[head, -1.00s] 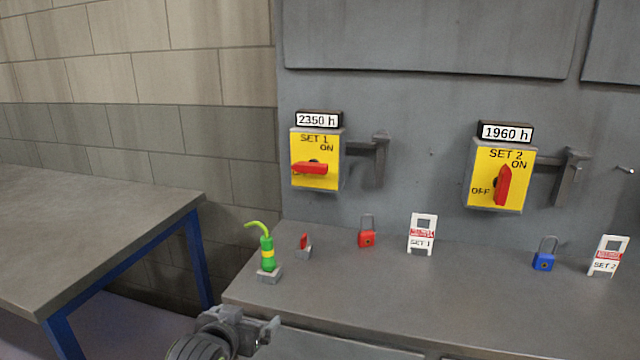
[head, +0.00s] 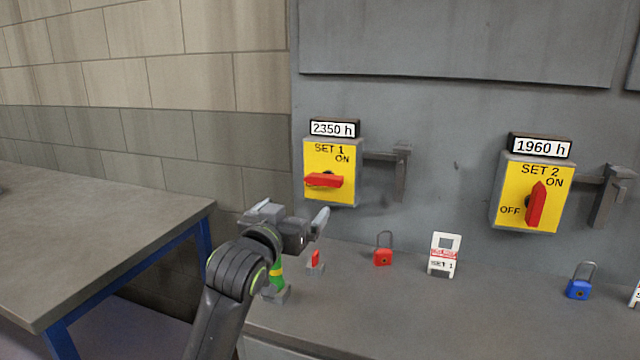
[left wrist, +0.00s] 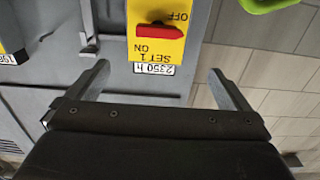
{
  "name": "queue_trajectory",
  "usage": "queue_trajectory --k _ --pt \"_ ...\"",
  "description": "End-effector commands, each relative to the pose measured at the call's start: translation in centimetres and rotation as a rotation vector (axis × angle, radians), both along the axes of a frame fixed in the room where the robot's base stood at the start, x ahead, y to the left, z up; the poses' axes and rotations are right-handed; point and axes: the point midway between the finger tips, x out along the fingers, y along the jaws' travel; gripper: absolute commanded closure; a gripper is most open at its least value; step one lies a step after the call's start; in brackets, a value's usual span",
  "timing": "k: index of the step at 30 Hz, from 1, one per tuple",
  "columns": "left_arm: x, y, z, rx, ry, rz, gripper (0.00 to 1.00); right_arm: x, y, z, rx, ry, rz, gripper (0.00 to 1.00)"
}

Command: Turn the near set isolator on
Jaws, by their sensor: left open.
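The SET 1 isolator (head: 343,193) is a yellow box under a 2350 h display; its red handle (head: 324,180) lies horizontal, away from ON. The SET 2 isolator (head: 510,190) has its red handle (head: 536,205) upright, towards ON. My left gripper (head: 298,214) is open and empty, below and left of SET 1 and apart from it. In the left wrist view, SET 1 (left wrist: 158,48) appears upside down beyond and between the open fingers, its handle (left wrist: 158,30) beside the OFF mark. My right gripper is out of view.
A grey bracket (head: 400,172) juts out right of SET 1.

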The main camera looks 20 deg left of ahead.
Motion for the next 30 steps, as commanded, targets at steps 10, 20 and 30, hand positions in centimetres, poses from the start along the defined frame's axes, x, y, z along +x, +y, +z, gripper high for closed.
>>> queue_trajectory --k 10,20,30 --pt "5.5 -0.2 0.1 -0.001 0.002 0.0 0.0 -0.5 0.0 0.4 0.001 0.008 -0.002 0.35" --pt "10.3 -0.4 0.0 0.0 0.003 0.0 0.0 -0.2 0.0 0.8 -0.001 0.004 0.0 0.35" --pt "14.3 -0.5 0.0 0.0 0.003 0.001 0.0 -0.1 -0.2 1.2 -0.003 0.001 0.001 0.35"
